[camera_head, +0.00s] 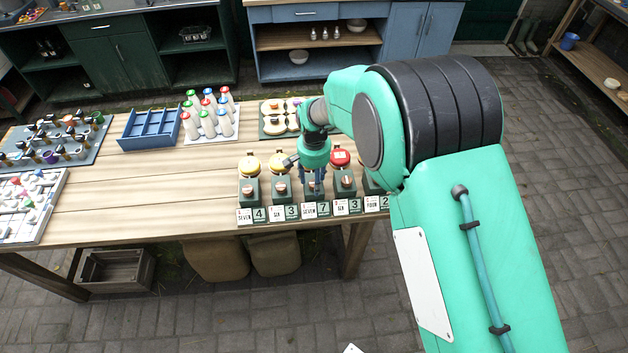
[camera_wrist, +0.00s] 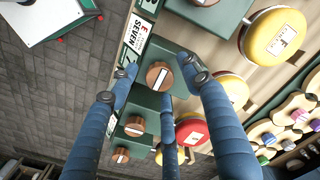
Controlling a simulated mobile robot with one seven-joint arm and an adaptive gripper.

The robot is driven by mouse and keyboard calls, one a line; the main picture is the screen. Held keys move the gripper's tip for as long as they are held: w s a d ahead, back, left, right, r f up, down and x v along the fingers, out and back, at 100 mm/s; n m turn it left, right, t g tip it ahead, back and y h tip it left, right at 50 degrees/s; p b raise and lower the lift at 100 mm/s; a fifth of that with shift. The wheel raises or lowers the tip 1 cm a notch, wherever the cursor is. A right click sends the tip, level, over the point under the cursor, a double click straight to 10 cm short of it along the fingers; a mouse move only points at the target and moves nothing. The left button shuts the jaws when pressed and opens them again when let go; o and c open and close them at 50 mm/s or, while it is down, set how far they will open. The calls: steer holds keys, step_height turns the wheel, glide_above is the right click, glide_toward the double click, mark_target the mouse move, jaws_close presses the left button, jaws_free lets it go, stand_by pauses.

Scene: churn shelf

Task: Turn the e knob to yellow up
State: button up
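The e knob (camera_wrist: 160,77) is a round brown knob with a white line across its face, on a dark green box (camera_wrist: 182,68). The box's label (camera_wrist: 134,38) reads E and SEVEN. A yellow disc (camera_wrist: 231,88) shows behind this box, partly covered by a finger. My gripper (camera_wrist: 155,88) is open, its blue fingers spread around the knob with dark tips; I cannot tell whether any touches it. In the head view my gripper (camera_head: 314,182) is over the middle box of the row, hiding most of its knob.
Similar knob boxes stand close on both sides, one with a red disc (camera_head: 340,157) and one with a yellow disc (camera_head: 278,161). White bottles (camera_head: 207,124) and a blue divided tray (camera_head: 150,128) stand farther left. The wooden table (camera_head: 150,195) is bare left of the row.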

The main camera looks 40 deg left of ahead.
step_height(320, 180, up, 12)
stand_by(1.0)
stand_by(0.5)
